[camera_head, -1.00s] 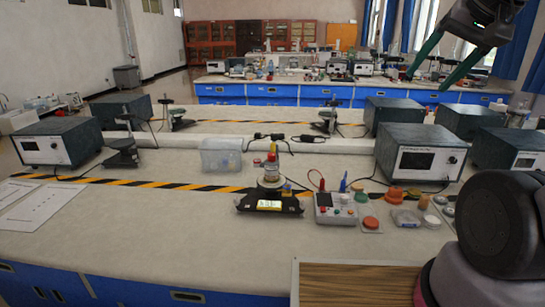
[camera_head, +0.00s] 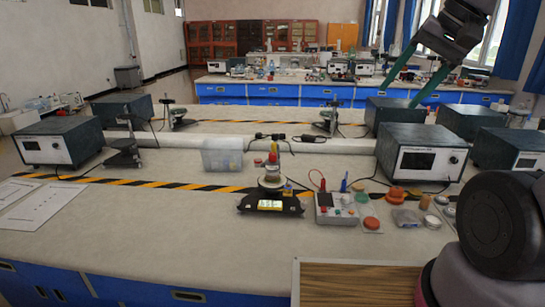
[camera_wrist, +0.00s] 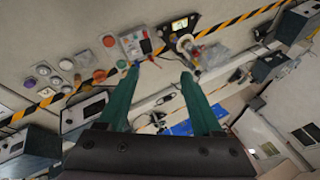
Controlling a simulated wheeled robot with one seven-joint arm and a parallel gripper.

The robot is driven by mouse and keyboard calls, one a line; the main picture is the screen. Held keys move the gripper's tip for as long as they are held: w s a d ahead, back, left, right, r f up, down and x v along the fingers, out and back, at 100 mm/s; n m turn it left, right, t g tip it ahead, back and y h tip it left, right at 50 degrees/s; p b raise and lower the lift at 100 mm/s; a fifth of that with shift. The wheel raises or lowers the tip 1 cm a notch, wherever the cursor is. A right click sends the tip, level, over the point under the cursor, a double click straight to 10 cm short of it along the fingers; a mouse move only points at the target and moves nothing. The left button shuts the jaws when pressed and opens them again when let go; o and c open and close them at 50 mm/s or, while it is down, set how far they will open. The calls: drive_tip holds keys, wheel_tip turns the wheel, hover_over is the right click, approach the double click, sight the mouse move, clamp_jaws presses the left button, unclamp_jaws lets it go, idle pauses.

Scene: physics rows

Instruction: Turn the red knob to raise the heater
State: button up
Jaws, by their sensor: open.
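My gripper (camera_head: 400,97) is open and empty, high above the back right of the bench in the head view. Its two green fingers also show wide apart in the wrist view (camera_wrist: 161,72). A black unit with a lit yellow display (camera_head: 269,205) stands mid-bench, with a round part and a small red-topped piece (camera_head: 272,157) above it. A grey-white control box (camera_head: 336,212) with small coloured knobs is right of it. An orange-red round piece (camera_head: 371,223) lies just right of the box. I cannot tell which red part is the knob, nor make out the heater for sure.
A grey instrument box (camera_head: 420,158) stands behind on the right, with other boxes around it. A clear plastic tub (camera_head: 222,155) is left of the black unit. Several round pieces and cables lie near the control box.

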sight(274, 158)
drive_tip(key=a+f+m+g+y, duration=0.15)
drive_tip(key=a+g+y, duration=0.25)
drive_tip(key=a, duration=0.5)
drive_tip(key=a+f+n+g+y, duration=0.15)
drive_tip(key=a+g+y, duration=0.25)
drive_tip(key=a, duration=0.5)
drive_tip(key=w+a+f+m+t+y, duration=0.1)
drive_tip(key=w+a+m+y, duration=0.6)
drive_tip(key=a, duration=0.2)
drive_tip(key=w+a+f+m+t, duration=0.1)
drive_tip(key=w+f+m+t, duration=1)
drive_tip(key=m+t, duration=0.15)
drive_tip(key=w+d+f+m+t+h, duration=0.1)
drive_tip(key=d+f+m+t+h, duration=0.3)
drive_tip(key=f, duration=0.4)
drive_tip(key=w+d+f+m+t+h, duration=0.1)
drive_tip(key=w+f+m+t+h, duration=0.15)
drive_tip(key=f+h, duration=0.5)
drive_tip(key=shift+m+g+y, duration=0.3)
drive_tip(key=shift+m+y, duration=0.05)
drive_tip(key=shift+m, duration=0.05)
drive_tip(key=x, duration=0.9)
drive_tip(key=shift+w+a+f, duration=0.25)
drive_tip(key=shift+w, duration=0.05)
